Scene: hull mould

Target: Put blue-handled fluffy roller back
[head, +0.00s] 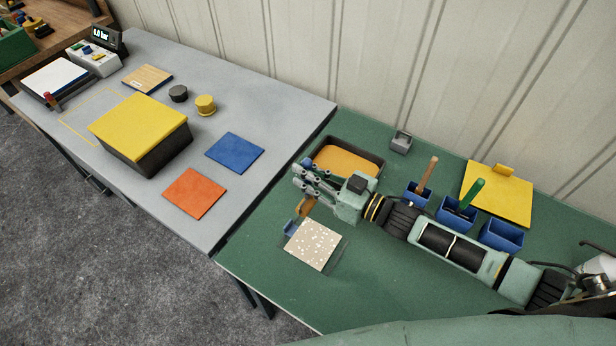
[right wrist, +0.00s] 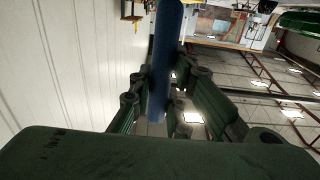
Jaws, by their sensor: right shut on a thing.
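My right gripper (head: 312,184) is shut on a blue handle, whose rounded end (head: 307,162) shows above the fingers. In the right wrist view the blue handle (right wrist: 167,45) runs between the fingers (right wrist: 160,95). A brown piece (head: 305,207) and a small blue piece (head: 291,226) show just below the fingers, near a speckled square (head: 313,245); I cannot tell how they join the handle. No fluffy sleeve shows clearly. Of three blue holders, one (head: 416,194) has a wooden-handled tool, one (head: 455,213) a green-handled tool, and the right one (head: 502,237) looks empty. My left gripper is not in view.
A dark tray (head: 377,170) with an orange surface lies behind the gripper. A yellow sheet (head: 497,195) and small grey box (head: 401,143) lie towards the wall. The grey table (head: 250,110) bears a yellow-topped block (head: 140,128). The green table's front (head: 380,290) is clear.

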